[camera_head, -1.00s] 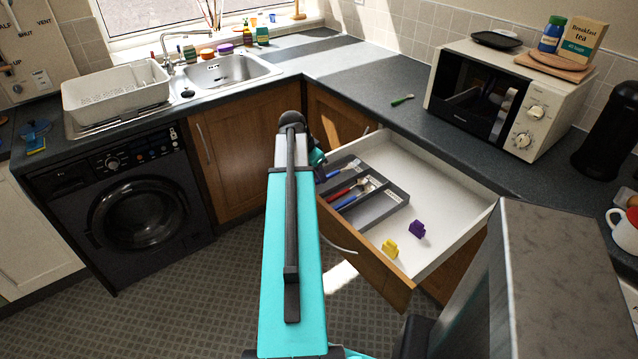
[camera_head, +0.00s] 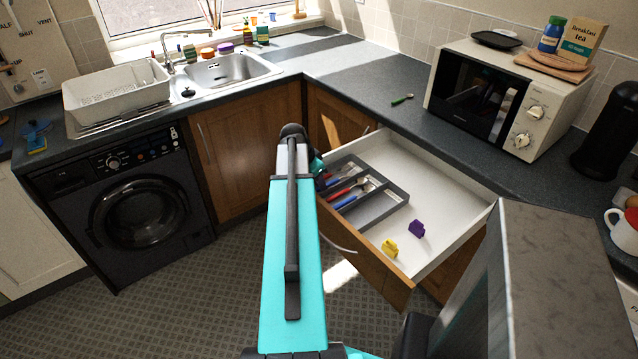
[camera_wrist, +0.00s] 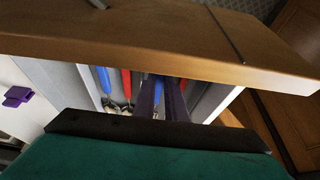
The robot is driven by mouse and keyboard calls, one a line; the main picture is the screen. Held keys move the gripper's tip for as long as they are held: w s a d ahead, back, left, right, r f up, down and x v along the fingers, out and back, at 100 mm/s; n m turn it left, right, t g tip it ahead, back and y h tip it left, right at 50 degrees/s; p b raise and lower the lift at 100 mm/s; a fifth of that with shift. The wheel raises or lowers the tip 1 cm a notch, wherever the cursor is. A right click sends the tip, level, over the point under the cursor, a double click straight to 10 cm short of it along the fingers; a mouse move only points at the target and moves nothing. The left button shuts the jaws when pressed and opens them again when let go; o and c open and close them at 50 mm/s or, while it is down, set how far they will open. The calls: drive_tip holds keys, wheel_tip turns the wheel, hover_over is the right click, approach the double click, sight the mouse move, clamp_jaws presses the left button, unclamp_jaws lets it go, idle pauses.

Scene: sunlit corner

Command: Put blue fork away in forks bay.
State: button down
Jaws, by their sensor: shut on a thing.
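The blue fork shows in the wrist view as a blue handle (camera_wrist: 158,90) between the dark fingers of my gripper (camera_wrist: 162,100), which is shut on it. In the head view the gripper (camera_head: 322,178) is at the far left end of the grey cutlery tray (camera_head: 385,208), mostly hidden by my arm. The fork's blue part (camera_head: 333,180) shows beside it, low over or in that end compartment; I cannot tell if it touches the floor. Red-handled cutlery (camera_head: 342,191) and another blue-handled piece (camera_head: 347,201) lie in neighbouring compartments.
The tray sits in an open white drawer (camera_head: 455,195) with a wooden front (camera_head: 365,263). A yellow block (camera_head: 390,248) and a purple block (camera_head: 416,229) lie on its floor. A green-handled utensil (camera_head: 402,99) lies on the counter. A microwave (camera_head: 510,95) stands behind.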

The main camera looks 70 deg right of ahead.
drive_tip(key=shift+f, duration=0.35)
drive_tip(key=c, duration=2.1)
unclamp_jaws()
drive_tip(key=shift+r, duration=0.1)
drive_tip(key=shift+r, duration=0.35)
drive_tip(key=shift+b+v, duration=0.9)
drive_tip(key=shift+v, duration=5.05)
drive_tip(key=shift+s, duration=0.1)
